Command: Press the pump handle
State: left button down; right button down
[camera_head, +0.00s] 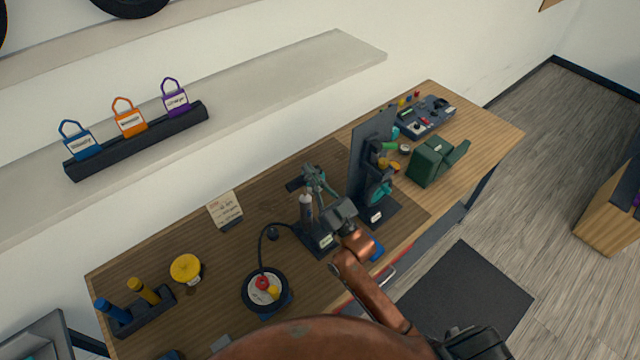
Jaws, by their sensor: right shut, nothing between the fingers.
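The pump stands on a dark base (318,240) with a label, near the middle of the wooden workbench. Its grey upright barrel (306,210) shows just left of my right gripper. A dark bar that looks like the pump handle (294,184) sticks out to the left at the top; the rest is hidden behind the gripper. My right gripper (313,176) is shut and empty, at the top of the pump; whether it touches the handle I cannot tell. A black hose (262,250) runs to a small round wheel (246,291) with a gauge. My left gripper is not in view.
A dark upright panel stand (368,150) rises close on the gripper's right. Beyond it are a green box (430,162) and a parts tray (436,113). A yellow round item (186,268) and a tool holder (150,311) are at left. A wall shelf (290,75) hangs behind.

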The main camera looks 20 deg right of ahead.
jog(key=f, duration=0.4)
jog(key=shift+w+f, duration=0.1)
jog(key=shift+w, duration=0.15)
jog(key=shift+f, duration=0.1)
notch_tip(320, 180, down, 8)
jog(key=b, duration=0.5)
jog(key=shift+f, duration=0.2)
jog(key=shift+s, duration=0.1)
